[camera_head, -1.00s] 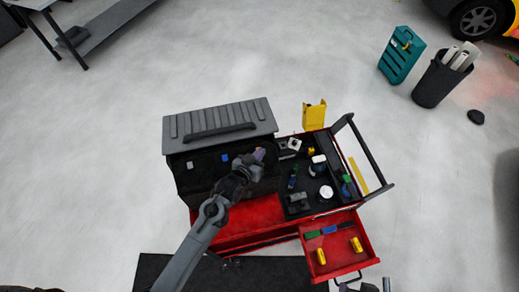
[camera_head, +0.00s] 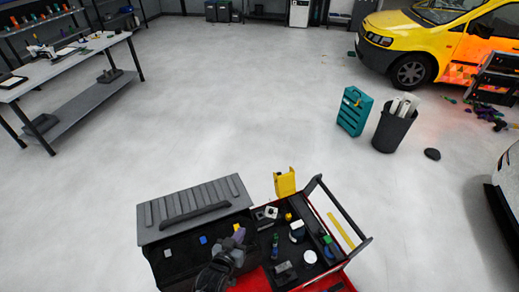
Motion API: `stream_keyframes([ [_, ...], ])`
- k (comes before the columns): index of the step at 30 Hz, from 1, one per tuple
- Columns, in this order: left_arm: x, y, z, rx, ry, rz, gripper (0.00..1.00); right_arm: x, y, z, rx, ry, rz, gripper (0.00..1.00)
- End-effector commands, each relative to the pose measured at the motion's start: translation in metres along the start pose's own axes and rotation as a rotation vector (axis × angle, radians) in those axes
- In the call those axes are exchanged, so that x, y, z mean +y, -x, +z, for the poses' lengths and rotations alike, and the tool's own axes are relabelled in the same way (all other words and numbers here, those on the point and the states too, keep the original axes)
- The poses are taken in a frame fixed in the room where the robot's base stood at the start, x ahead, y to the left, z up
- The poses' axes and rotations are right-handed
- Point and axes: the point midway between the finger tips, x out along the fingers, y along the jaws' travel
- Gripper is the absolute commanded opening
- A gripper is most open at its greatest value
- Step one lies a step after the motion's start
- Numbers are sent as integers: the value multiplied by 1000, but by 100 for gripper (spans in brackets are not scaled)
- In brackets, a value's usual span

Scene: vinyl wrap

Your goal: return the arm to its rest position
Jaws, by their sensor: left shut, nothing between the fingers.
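My left gripper (camera_head: 234,248) shows at the bottom of the head view, over the open dark toolbox (camera_head: 180,266) on the red cart (camera_head: 254,281). It is shut with nothing held. Small yellow and purple items (camera_head: 239,230) lie just beyond its fingertips. Most of my left arm is cut off by the lower edge. My right gripper is out of view.
The cart's black tray (camera_head: 290,245) holds several small tools, and its dark handle (camera_head: 343,220) stands at the right. A yellow holder (camera_head: 285,183) is at the back edge. A teal case (camera_head: 354,112), a black bin (camera_head: 392,130) and a yellow van (camera_head: 440,45) stand farther off. Open floor lies between.

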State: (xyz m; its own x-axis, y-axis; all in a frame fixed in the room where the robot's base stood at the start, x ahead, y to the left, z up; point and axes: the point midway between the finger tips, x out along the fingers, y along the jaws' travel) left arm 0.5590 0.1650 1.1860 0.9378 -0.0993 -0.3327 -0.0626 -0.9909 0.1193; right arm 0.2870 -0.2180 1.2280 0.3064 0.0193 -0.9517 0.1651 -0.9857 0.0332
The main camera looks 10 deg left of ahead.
Motion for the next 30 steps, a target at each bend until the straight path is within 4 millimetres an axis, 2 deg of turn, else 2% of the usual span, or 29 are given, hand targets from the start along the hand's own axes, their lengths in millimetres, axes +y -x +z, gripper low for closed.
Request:
stream_keyframes([
  [4, -3, 8, 21, -34, -2, -4, 0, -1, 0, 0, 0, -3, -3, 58],
  [7, -10, 23, 47, -74, -13, -10, 0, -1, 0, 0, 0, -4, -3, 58],
  [12, -24, 80, 60, -154, -58, -15, 0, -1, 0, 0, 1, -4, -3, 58],
  [17, -28, 143, 59, -362, -110, -15, 0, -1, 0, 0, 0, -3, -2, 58],
  [21, -28, 196, 50, -551, -150, -17, 0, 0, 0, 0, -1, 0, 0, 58],
  [26, -28, 238, 35, -713, -175, -25, 0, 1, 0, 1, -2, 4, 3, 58],
  [30, -28, 261, 37, -827, -182, -33, 0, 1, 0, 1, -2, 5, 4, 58],
])
